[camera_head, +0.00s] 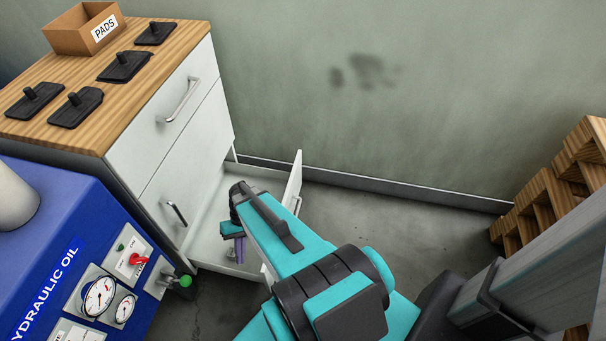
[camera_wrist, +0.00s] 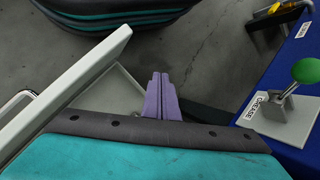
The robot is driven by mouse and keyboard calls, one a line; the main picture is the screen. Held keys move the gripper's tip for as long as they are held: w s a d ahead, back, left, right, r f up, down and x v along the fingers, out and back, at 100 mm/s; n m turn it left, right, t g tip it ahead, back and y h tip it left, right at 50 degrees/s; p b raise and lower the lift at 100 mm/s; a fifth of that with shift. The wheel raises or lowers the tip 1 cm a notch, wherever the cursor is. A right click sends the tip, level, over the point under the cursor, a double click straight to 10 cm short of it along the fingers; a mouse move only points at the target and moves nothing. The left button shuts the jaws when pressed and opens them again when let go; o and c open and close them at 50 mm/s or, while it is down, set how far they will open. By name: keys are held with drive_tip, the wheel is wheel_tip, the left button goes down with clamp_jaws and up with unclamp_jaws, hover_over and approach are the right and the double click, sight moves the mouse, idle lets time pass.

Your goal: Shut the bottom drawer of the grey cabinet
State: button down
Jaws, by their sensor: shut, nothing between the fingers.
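The grey cabinet (camera_head: 150,150) has a wooden top and pale fronts, and stands at left in the head view. Its bottom drawer (camera_head: 293,182) is pulled well out, with its front panel away from the cabinet body. In the wrist view the drawer's front panel (camera_wrist: 62,88) crosses the left side, with its handle (camera_wrist: 17,102) on the outer face. My gripper (camera_head: 238,256) points down at the drawer's near side, between the front panel and the cabinet. Its purple fingers (camera_wrist: 160,78) are together and empty. I cannot tell whether they touch the drawer. My arm hides part of the drawer.
A blue hydraulic oil unit (camera_head: 75,215) with gauges stands close to the cabinet's near side. Its green-knobbed lever (camera_wrist: 303,72) sticks out near my gripper. Wooden crates or pallets (camera_head: 555,185) stand at right. Floor (camera_head: 370,230) is clear beyond the drawer, up to the wall.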

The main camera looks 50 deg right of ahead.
sight(296, 172)
drive_tip(key=w+d+m+t+y+b, duration=0.1)
drive_tip(key=w+d+m+t+b, duration=0.1)
drive_tip(key=w+d, duration=0.35)
drive_tip(key=w+d+m+t+y+b, duration=0.1)
drive_tip(key=w+d+t+b, duration=0.15)
drive_tip(key=d, duration=0.55)
drive_tip(key=d+r+m+t+b, duration=0.1)
drive_tip(key=d+b, duration=0.1)
drive_tip(key=d, duration=0.5)
drive_tip(key=d+r+m+t+b, duration=0.1)
drive_tip(key=d+t+b, duration=0.1)
drive_tip(key=d, duration=0.6)
drive_tip(key=d+r+m+t+b, duration=0.1)
drive_tip(key=d+b, duration=0.1)
drive_tip(key=d, duration=0.5)
drive_tip(key=shift+d+r+t+h, duration=0.2)
drive_tip(key=shift+r+t+h, duration=0.05)
drive_tip(key=shift+r+h, duration=0.1)
drive_tip(key=s+d+r+m+t+h+b, duration=0.1)
drive_tip(key=s+d+b, duration=0.1)
drive_tip(key=s+d, duration=0.2)
drive_tip(key=s+d+r+m+t+h+b, duration=0.1)
drive_tip(key=s+d, duration=0.4)
drive_tip(key=d, duration=0.5)
drive_tip(key=shift+s+d+m+b, duration=0.15)
drive_tip(key=shift+d+m+b, duration=0.2)
drive_tip(key=shift+b, duration=0.35)
